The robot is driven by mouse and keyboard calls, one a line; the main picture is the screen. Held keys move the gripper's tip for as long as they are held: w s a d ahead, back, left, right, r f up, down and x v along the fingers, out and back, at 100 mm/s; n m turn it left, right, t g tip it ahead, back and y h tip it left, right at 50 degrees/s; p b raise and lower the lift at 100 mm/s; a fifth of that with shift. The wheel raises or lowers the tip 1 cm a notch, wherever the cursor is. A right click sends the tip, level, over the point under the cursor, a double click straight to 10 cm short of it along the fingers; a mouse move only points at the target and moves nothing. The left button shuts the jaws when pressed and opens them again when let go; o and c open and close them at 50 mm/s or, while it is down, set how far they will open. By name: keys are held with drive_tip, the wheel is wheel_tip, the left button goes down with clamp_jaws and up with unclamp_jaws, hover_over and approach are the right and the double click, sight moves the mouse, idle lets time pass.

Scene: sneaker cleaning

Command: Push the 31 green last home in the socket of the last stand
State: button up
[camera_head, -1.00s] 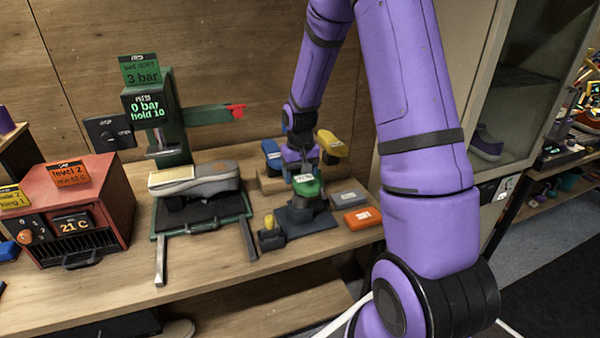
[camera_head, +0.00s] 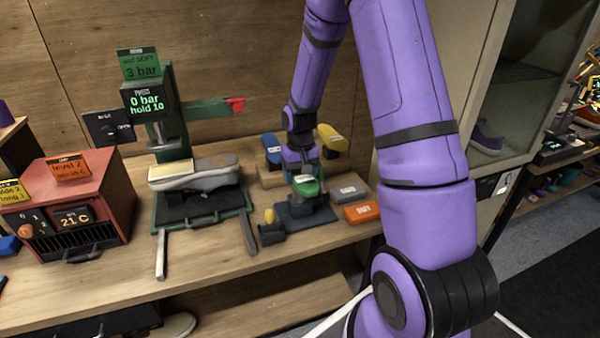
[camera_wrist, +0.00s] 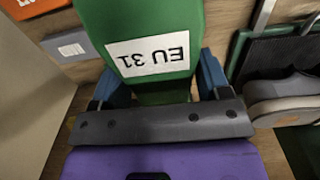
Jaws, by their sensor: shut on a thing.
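The green last (camera_head: 307,187) stands over the dark last stand (camera_head: 294,214) on the bench, right of the press. In the wrist view the green last (camera_wrist: 138,20) carries a white label reading EU 31, upside down in the picture. My gripper (camera_head: 302,168) comes from above and behind and is shut on the green last, with a blue finger (camera_wrist: 212,75) on each side of it. The last's lower end and the socket are hidden, so I cannot tell how deep it sits.
A blue last (camera_head: 271,147) and a yellow last (camera_head: 332,138) are on a wooden rack behind. Grey (camera_head: 348,187) and orange (camera_head: 363,213) blocks lie to the right.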

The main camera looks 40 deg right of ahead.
drive_tip(key=shift+f, duration=0.2)
drive_tip(key=o, duration=1.3)
wheel_tip(320, 180, up, 11)
drive_tip(key=shift+f, duration=0.1)
drive_tip(key=s+a+r+n+t, duration=0.1)
drive_tip(key=s+a+r, duration=0.35)
drive_tip(key=r, duration=0.25)
drive_tip(key=s+a+r+t, duration=0.1)
drive_tip(key=s+a+r, duration=0.2)
drive_tip(key=s+r, duration=0.35)
drive_tip(key=s+a+r+t, duration=0.1)
drive_tip(key=s+r, duration=0.1)
drive_tip(key=s, duration=0.3)
drive_tip(key=s+a+r+n+t, duration=0.1)
drive_tip(key=s+a+r, duration=0.1)
drive_tip(key=s, duration=0.3)
drive_tip(key=s+a+r+n+t, duration=0.1)
drive_tip(key=s+a+r, duration=0.1)
drive_tip(key=s, duration=0.3)
drive_tip(key=shift+s+a+r, duration=0.15)
drive_tip(key=shift+a+r, duration=0.1)
drive_tip(key=shift+r, duration=0.35)
